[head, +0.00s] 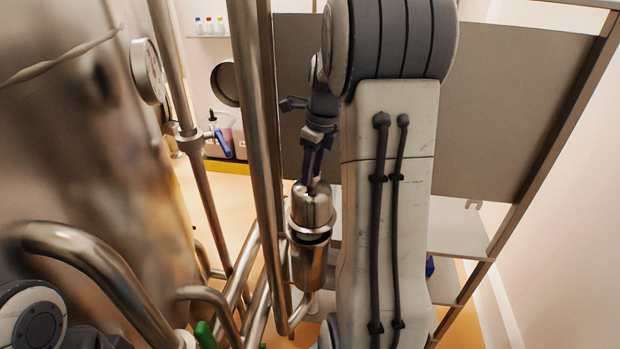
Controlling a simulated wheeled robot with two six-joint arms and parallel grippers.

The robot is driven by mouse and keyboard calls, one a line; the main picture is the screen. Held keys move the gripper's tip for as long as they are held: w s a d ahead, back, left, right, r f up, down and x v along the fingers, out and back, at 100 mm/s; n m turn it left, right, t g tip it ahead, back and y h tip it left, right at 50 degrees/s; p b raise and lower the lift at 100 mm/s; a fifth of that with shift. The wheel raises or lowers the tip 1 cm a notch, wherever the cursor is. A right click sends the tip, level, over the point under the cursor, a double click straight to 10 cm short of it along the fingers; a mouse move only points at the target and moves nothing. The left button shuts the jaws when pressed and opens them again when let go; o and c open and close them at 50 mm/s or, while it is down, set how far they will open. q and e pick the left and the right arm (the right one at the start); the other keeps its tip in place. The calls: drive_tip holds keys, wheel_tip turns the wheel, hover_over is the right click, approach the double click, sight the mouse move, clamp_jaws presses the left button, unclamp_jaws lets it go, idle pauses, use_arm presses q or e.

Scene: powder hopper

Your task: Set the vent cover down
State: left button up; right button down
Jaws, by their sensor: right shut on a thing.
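The vent cover (312,208) is a shiny steel cap in the middle of the head view. My right gripper (312,178) reaches down from above and is shut on the top of the cover. Directly below is an upright steel vent pipe (307,266). A dark band shows between the cover's rim and the pipe, so the cover looks just above the pipe's mouth; I cannot tell whether they touch. My right arm hides what lies to the right of them. My left gripper is not in view.
A vertical steel pipe (258,150) stands close to the left of the cover. The large steel hopper (90,190) with a gauge (147,71) fills the left side. Bent pipes (100,268) cross the lower left. A grey panel (510,110) and shelves stand behind at right.

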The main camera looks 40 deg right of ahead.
sight(312, 195)
drive_tip(key=shift+w+a+f, duration=0.15)
drive_tip(key=shift+w+a, duration=0.05)
drive_tip(key=shift+f, duration=0.25)
wheel_tip(312, 195, down, 3)
drive_tip(key=shift+r+p, duration=0.15)
drive_tip(key=shift+p, duration=1.05)
drive_tip(key=shift+f, duration=0.25)
drive_tip(key=shift+f, duration=0.15)
drive_tip(key=shift+c, duration=1.8)
unclamp_jaws()
